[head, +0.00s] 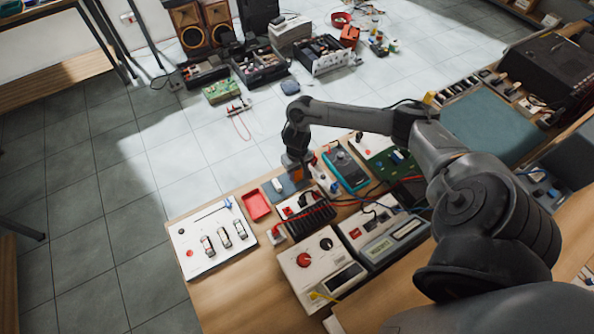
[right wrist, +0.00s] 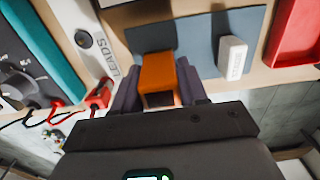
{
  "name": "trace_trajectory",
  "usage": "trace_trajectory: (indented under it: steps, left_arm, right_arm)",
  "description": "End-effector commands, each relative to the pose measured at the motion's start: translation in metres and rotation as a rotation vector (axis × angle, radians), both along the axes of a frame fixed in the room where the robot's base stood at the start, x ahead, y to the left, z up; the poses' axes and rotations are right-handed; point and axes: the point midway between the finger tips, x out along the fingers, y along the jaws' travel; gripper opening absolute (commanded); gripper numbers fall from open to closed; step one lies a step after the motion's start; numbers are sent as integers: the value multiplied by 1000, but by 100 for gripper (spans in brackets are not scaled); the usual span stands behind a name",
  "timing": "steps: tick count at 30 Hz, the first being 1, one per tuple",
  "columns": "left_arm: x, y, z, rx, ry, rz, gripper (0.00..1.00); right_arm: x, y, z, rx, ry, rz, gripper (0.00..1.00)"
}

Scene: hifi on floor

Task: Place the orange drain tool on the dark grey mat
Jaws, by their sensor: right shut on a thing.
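The dark grey mat (head: 289,187) lies on the wooden bench, beside the red tray. In the right wrist view the mat (right wrist: 257,24) spreads behind the tool. My right gripper (head: 296,166) is at the mat, pointing down. It is shut on the orange drain tool (right wrist: 160,78), which sits between its two dark fingers. The tool overlaps the mat in the wrist view; I cannot tell whether it touches it. In the head view the arm mostly hides the tool. A white block (right wrist: 233,57) rests on the mat beside the tool. My left gripper is not in view.
The red tray (head: 256,205) stands left of the mat. A white panel (head: 197,249) lies farther left. A teal multimeter (head: 345,168) and a white "LEADS" strip (right wrist: 85,40) are close on the other side. A black rack (head: 310,219) stands in front.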

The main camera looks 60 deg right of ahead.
Motion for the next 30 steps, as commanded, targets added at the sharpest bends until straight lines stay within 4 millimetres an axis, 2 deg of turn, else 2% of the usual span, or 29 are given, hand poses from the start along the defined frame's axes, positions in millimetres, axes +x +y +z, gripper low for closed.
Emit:
trace_trajectory:
  steps: [3, 4, 9, 20, 26, 30]
  left_arm:
    - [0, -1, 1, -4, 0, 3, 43]
    - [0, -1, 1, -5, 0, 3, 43]
    - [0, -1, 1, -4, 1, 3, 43]
    - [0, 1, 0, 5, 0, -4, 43]
    - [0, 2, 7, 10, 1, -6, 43]
    - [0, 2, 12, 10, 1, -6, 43]
  right_arm:
    - [0, 0, -2, 1, 1, 0, 13]
    - [0, 0, -2, 0, 0, 0, 46]
    - [0, 0, -2, 0, 0, 0, 68]
    - [0, 0, 2, -1, -1, 0, 68]
    - [0, -1, 27, -1, -2, 1, 68]
    - [1, -1, 53, -2, -3, 2, 68]
